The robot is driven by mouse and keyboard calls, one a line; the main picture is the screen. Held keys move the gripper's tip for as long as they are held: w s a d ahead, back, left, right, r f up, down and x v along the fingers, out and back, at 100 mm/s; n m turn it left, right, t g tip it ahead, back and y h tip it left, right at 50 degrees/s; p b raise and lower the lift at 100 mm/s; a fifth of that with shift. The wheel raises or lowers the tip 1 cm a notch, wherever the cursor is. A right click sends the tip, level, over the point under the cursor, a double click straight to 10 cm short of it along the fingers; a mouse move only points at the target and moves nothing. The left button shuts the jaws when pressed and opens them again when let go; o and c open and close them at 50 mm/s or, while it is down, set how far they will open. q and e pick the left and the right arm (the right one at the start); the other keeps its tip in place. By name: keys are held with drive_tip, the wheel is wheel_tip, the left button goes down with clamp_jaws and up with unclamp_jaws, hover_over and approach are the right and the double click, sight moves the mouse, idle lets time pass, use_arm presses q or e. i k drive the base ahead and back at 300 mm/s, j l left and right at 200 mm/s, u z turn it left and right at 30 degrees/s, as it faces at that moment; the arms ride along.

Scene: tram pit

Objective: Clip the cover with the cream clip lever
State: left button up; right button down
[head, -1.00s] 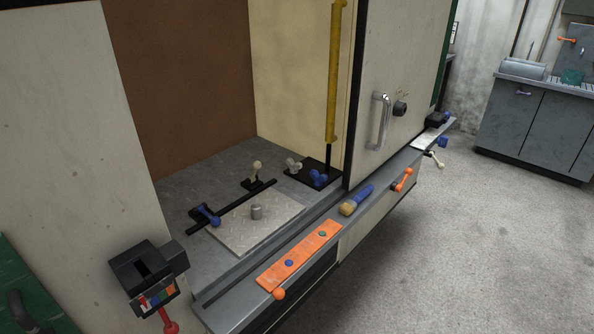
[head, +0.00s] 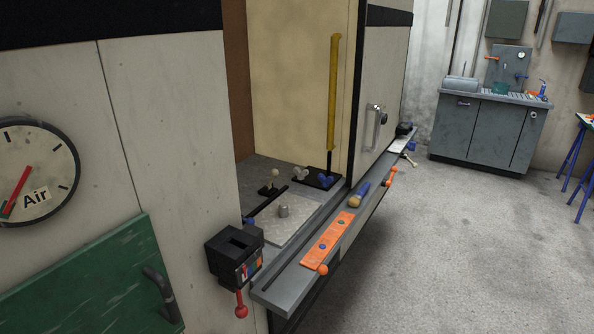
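The cream clip lever (head: 275,174) stands upright on a small black base at the back of the floor inside the cabin opening. The cover looks to be the pale tread plate (head: 279,234) with a grey knob (head: 283,211) on it, lying on that floor. A black bar (head: 266,203) runs along its back edge, in front of the cream lever's base. A blue lever (head: 249,220) at the bar's near end is mostly hidden by the left wall. Neither of my grippers is in view.
A yellow pole (head: 333,92) rises beside a paler lever and a blue one. An orange strip (head: 326,240) and blue torch (head: 360,194) lie on the sill. A black box with red lever (head: 234,256) juts out left. Open concrete floor (head: 460,240) lies right.

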sight(275, 173)
drive_tip(key=k+j, duration=0.25)
drive_tip(key=i+l+u, duration=0.2)
drive_tip(key=l, duration=0.15)
drive_tip(key=i+l+u, duration=0.2)
drive_tip(key=l+u, duration=0.2)
drive_tip(key=l, duration=0.3)
drive_tip(key=i+l+u, duration=0.15)
drive_tip(key=l, duration=0.2)
